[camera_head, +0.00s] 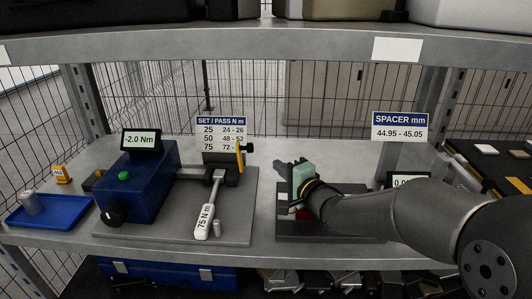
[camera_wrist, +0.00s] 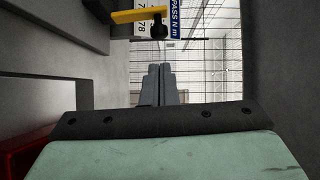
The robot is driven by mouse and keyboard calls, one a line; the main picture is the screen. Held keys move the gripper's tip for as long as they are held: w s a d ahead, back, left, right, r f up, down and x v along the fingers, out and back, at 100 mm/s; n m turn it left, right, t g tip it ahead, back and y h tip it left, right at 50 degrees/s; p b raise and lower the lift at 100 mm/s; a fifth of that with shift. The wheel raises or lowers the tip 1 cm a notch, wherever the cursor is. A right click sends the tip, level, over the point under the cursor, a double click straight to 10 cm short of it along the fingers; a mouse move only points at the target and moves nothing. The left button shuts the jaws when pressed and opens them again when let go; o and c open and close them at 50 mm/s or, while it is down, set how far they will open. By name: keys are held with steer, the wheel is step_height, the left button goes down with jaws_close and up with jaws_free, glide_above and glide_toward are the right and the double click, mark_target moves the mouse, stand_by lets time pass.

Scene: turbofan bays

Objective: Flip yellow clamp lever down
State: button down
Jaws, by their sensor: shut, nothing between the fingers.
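The yellow clamp lever (camera_head: 240,160) is a narrow strip at the right end of the torque station's dark clamp, with a black knob (camera_head: 249,147) at its upper end. It looks upright in the head view. In the wrist view, the yellow lever (camera_wrist: 138,15) shows at the top with the black knob at its tip. My gripper (camera_head: 281,165) is to the right of the lever and apart from it, pointing left. Its fingers (camera_wrist: 160,84) are together and empty in the wrist view.
A torque wrench (camera_head: 206,209) leans across the grey base plate (camera_head: 240,222) below the clamp. The blue tester (camera_head: 137,185) stands left. A spacer gauge station (camera_head: 345,229) lies under my arm. A blue tray (camera_head: 52,213) is at far left. A shelf (camera_head: 260,45) crosses above.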

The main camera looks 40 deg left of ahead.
steer(key=p+x, duration=0.2)
steer(key=x, duration=0.8)
steer(key=shift+w+r, duration=0.1)
steer(key=shift+r, duration=0.05)
